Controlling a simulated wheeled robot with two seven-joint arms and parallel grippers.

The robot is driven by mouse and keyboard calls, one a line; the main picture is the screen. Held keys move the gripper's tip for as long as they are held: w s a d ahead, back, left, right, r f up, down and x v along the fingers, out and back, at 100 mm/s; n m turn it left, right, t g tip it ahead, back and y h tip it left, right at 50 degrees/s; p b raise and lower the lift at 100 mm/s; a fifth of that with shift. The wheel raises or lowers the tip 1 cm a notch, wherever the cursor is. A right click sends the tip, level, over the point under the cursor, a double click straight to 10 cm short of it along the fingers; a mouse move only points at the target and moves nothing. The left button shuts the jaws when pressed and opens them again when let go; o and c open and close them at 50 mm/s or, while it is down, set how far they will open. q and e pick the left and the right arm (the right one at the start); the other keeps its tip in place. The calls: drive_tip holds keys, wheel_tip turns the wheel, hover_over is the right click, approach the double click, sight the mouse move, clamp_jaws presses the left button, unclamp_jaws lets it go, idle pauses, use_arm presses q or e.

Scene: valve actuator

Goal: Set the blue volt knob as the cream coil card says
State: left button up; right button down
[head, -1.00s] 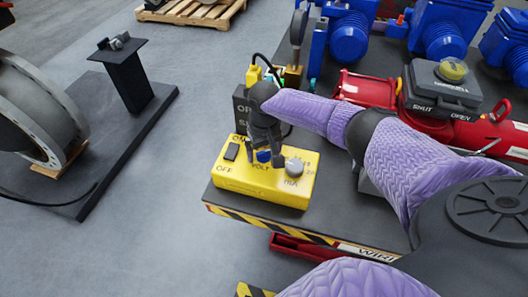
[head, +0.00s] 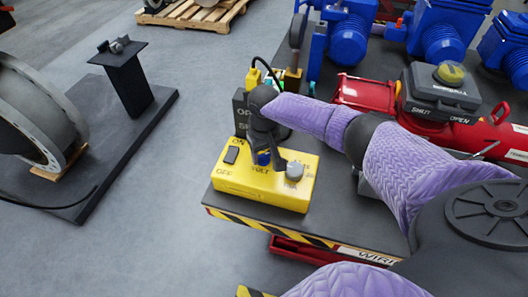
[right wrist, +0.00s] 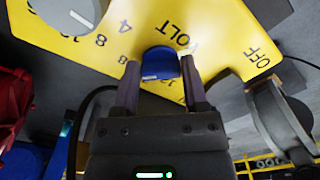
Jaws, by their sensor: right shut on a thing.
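The yellow control box (head: 235,187) sits on the front left corner of the dark bench. The blue volt knob (head: 263,158) is on its top, partly hidden by my right gripper (head: 266,157). In the right wrist view the blue knob (right wrist: 160,65) has a white mark and sits between the two fingertips of my right gripper (right wrist: 158,80), which is shut on it. The VOLT lettering and scale numbers show around it, partly covered. I cannot make out a cream coil card in either view. My left gripper is not in view.
A dark OPEN/SHUT box (head: 241,108) stands behind. A red actuator (head: 365,90) and blue motors (head: 348,38) fill the bench's back.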

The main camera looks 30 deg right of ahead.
drive_tip(key=n+p, duration=0.1)
drive_tip(key=n, duration=0.2)
drive_tip(key=shift+d+n, duration=0.1)
drive_tip(key=shift+n, duration=0.3)
drive_tip(key=n, duration=0.3)
drive_tip(key=shift+n+p, duration=0.3)
drive_tip(key=n, duration=0.5)
drive_tip(key=shift+w+d, duration=0.15)
drive_tip(key=n, duration=0.6)
drive_tip(key=shift+w, duration=0.1)
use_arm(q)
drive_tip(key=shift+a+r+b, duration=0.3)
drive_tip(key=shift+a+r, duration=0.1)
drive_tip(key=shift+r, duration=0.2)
use_arm(e)
drive_tip(key=shift+n, duration=0.4)
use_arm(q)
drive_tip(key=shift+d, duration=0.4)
use_arm(e)
drive_tip(key=shift+n, duration=0.3)
